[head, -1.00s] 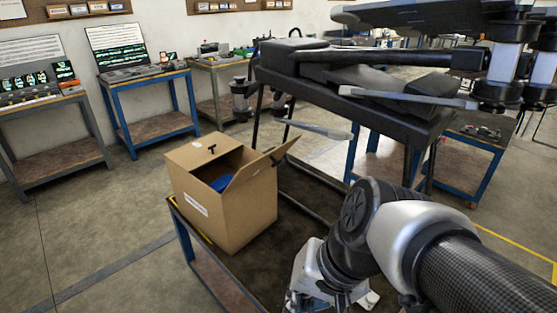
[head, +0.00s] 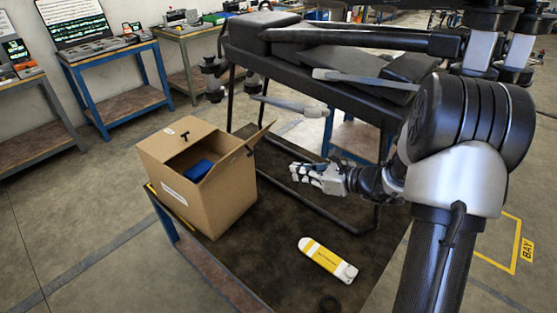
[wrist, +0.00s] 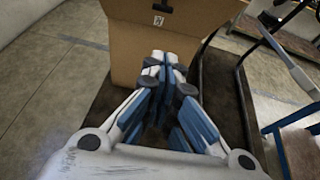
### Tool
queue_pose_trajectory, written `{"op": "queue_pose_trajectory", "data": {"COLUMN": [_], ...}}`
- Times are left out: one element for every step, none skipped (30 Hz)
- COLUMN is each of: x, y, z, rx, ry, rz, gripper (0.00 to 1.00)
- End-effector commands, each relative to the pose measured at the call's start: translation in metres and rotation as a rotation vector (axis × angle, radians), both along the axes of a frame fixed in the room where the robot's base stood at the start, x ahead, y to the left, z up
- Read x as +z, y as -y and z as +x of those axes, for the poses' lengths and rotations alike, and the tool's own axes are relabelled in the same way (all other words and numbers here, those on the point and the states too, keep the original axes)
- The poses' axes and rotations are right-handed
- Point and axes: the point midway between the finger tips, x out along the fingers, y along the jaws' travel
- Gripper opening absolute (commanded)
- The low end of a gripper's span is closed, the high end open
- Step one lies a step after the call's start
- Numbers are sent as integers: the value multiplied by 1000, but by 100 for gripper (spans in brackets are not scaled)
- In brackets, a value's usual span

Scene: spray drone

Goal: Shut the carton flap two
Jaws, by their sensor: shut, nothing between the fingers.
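The brown carton (head: 223,205) stands on the dark table top. One flap with a black handle (head: 184,135) lies about flat over the far left part of its top. Another flap (head: 233,155) on the right side stands open, tilted up and outward, with a dark tab on it. I cannot tell which is flap two. A blue thing (head: 199,170) shows inside. My gripper (head: 303,176) is shut and empty, apart from the carton on its right, fingers pointing toward it. In the wrist view, the shut fingers (wrist: 165,62) point at the carton's side wall (wrist: 126,50).
A yellow and white object (head: 328,258) lies on the table's bare front part (head: 265,275).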

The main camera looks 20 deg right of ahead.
Motion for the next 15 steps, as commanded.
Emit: {"op": "queue_pose_trajectory", "data": {"x": [-4, -6, -9, -11, -13, -16, -19, -21, -25, -27, -29, -32, -34, -36, -36], "y": [-5, -7, -12, -15, -19, -24, -28, -32, -37, -42, -45, -50, -54, -57, -61], "z": [4, 7, 11, 15, 20, 26, 31, 36, 42, 47, 52, 58, 62, 67, 72], "rx": [3, 3, 5, 6, 7, 8, 8, 8, 8, 9, 7, 8, 8, 8, 7], "ry": [-1, -1, -1, -1, 0, -1, -1, 0, 0, -1, -1, 0, 0, 1, 1], "rz": [-1, -1, -1, 0, -1, -1, -1, -2, -2, -2, -2, -3, -3, -2, -3], "gripper": [0, 0, 0, 0, 0, 0, 0, 0, 0, 0, 0, 0, 0, 0, 0]}}
